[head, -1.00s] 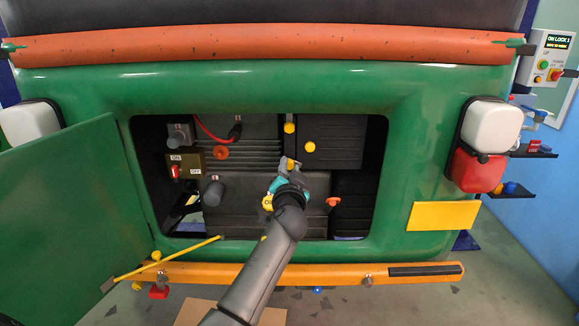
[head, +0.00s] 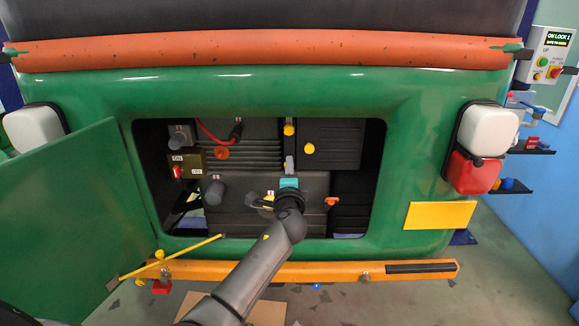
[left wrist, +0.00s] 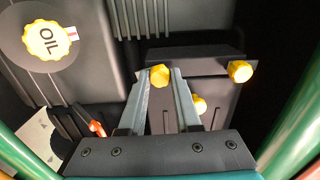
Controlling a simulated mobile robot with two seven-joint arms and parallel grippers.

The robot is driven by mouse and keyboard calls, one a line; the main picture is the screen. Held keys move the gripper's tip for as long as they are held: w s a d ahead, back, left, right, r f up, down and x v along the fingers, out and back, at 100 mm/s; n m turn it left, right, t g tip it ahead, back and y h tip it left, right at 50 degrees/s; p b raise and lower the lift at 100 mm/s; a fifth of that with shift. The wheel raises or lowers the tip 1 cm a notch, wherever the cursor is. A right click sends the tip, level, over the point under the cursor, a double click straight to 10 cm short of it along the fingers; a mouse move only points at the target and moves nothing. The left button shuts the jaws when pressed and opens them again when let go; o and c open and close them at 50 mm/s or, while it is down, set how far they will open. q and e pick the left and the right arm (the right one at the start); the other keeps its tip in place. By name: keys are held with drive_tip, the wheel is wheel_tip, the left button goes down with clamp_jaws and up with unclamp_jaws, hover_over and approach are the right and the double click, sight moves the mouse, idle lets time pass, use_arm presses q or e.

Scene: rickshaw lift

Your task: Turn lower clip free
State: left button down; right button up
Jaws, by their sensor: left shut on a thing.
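My left gripper (head: 289,162) reaches into the open rear bay, its fingers pointing up at a dark upright strip. In the left wrist view the gripper (left wrist: 161,76) is shut on a yellow clip knob, the lower clip (left wrist: 160,88), between its two grey fingertips. This lower clip is hidden by the gripper in the head view. The upper clip (head: 289,129), also a yellow knob, sits above the gripper and also shows in the left wrist view (left wrist: 240,71). Another yellow knob (head: 309,148) is to the right, partly behind a finger in the wrist view. My right gripper is out of view.
A yellow oil cap (left wrist: 48,40) lies left of the gripper, partly hidden in the head view. An orange lever (head: 332,201) is to its right. The bay's green frame (head: 400,160) surrounds the arm. An open green door (head: 70,215) stands left; an orange bumper (head: 320,271) runs below.

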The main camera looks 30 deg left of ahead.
use_arm(q)
drive_tip(key=shift+m+p, duration=0.35)
drive_tip(key=shift+m, duration=0.85)
drive_tip(key=c, duration=0.6)
unclamp_jaws()
drive_tip(key=v, duration=1.5)
drive_tip(key=shift+s, duration=0.15)
